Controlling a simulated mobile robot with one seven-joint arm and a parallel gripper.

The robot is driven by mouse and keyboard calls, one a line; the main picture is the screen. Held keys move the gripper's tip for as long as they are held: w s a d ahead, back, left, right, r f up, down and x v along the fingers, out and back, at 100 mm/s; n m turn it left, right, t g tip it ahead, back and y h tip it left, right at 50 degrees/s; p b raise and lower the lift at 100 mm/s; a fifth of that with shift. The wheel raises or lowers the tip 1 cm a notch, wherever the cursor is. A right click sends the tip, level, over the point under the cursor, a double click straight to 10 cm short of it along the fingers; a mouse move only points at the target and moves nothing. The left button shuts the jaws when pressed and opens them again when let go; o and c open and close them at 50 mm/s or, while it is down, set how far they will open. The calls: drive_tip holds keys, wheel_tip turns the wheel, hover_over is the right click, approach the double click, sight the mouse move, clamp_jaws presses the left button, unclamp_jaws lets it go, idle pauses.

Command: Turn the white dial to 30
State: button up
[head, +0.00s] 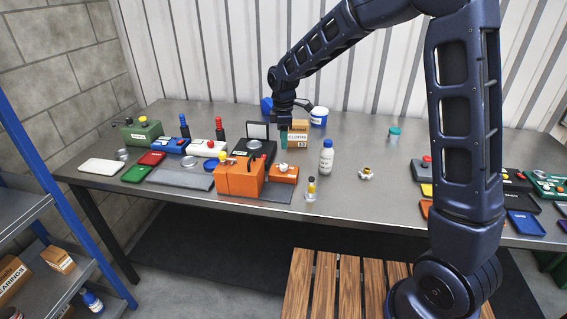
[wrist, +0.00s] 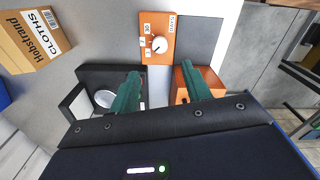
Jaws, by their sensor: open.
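The white dial (wrist: 159,44) is a small round knob with a dark mark, set on a small orange box (wrist: 152,20) with white number labels around it. The labels are too small to read surely, so I cannot tell the dial's setting. In the head view the small orange box (head: 284,177) sits on the bench right of a larger orange block. My gripper (wrist: 160,70) is open and empty, its two green fingers apart. The dial shows beyond the fingertips, roughly between them, not touched. In the head view my gripper (head: 284,140) hangs behind the orange box.
A larger orange block (head: 238,179) stands left of the dial box. A black device (head: 255,148) and a cloths carton (head: 298,136) are close to my gripper. A white bottle (head: 326,157) stands to the right. The bench beyond it is mostly clear.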

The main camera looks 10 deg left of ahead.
sight(284, 165)
wheel_tip(284, 165, down, 11)
drive_tip(key=shift+r, duration=0.1)
idle(0.4)
drive_tip(key=c, duration=1)
